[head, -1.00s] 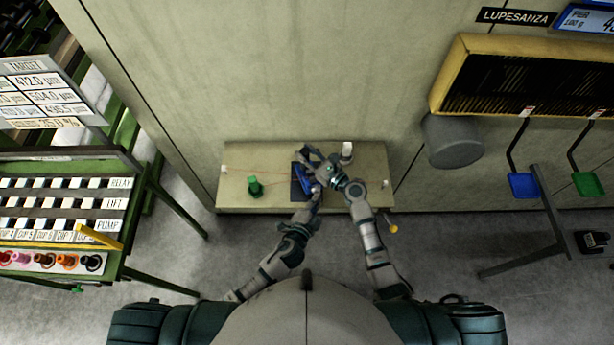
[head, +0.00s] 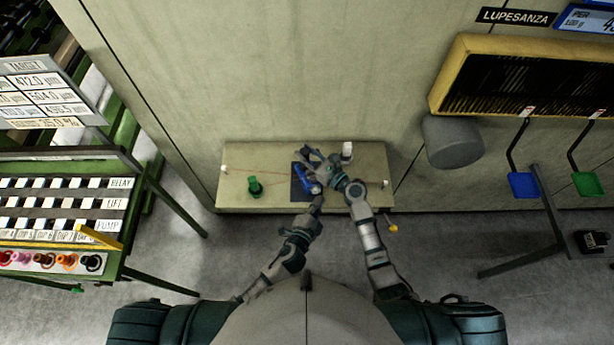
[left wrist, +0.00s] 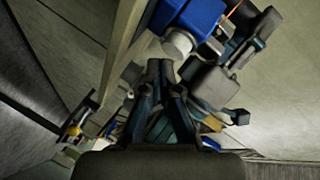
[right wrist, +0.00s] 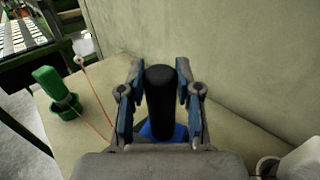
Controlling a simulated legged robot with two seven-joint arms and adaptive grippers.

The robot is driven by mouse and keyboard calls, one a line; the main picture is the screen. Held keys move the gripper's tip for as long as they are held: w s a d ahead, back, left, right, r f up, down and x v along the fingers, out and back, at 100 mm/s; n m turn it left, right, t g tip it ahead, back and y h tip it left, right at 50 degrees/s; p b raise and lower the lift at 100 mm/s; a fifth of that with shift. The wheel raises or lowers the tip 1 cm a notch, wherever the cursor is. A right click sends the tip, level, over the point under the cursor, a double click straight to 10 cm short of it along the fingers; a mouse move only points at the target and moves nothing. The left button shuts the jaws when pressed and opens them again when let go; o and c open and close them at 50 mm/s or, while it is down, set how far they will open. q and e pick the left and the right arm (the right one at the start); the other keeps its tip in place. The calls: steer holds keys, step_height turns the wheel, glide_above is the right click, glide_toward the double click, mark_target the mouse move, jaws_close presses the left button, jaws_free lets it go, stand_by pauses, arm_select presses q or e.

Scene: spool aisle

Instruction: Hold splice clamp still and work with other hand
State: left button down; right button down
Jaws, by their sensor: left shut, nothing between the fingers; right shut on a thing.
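The blue splice clamp (head: 303,184) sits on a dark mat (head: 297,194) on the narrow bench. My right gripper (head: 312,160) is over it. In the right wrist view my right gripper (right wrist: 160,72) is shut on the clamp's upright black handle (right wrist: 160,105), with the blue body (right wrist: 178,132) below. My left gripper (head: 317,199) is at the clamp's near side. In the left wrist view its shut, empty fingertips (left wrist: 160,66) are close to a pale round knob (left wrist: 178,43) on the blue body (left wrist: 198,14); I cannot tell if they touch.
A green bottle (right wrist: 53,88) stands in a green holder left of the clamp. A thin reddish thread runs across the bench (head: 240,204) from a white peg (head: 223,169). A white cylinder (head: 347,148) is at the back. A yellow knob (head: 393,228) projects at the front right.

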arm_select(q)
steer(key=s+d, duration=0.2)
steer(key=s, duration=0.3)
steer(key=shift+s+d, duration=0.15)
steer(key=shift+s, duration=0.2)
stand_by(0.7)
arm_select(e)
steer(key=c, duration=0.7)
jaws_free()
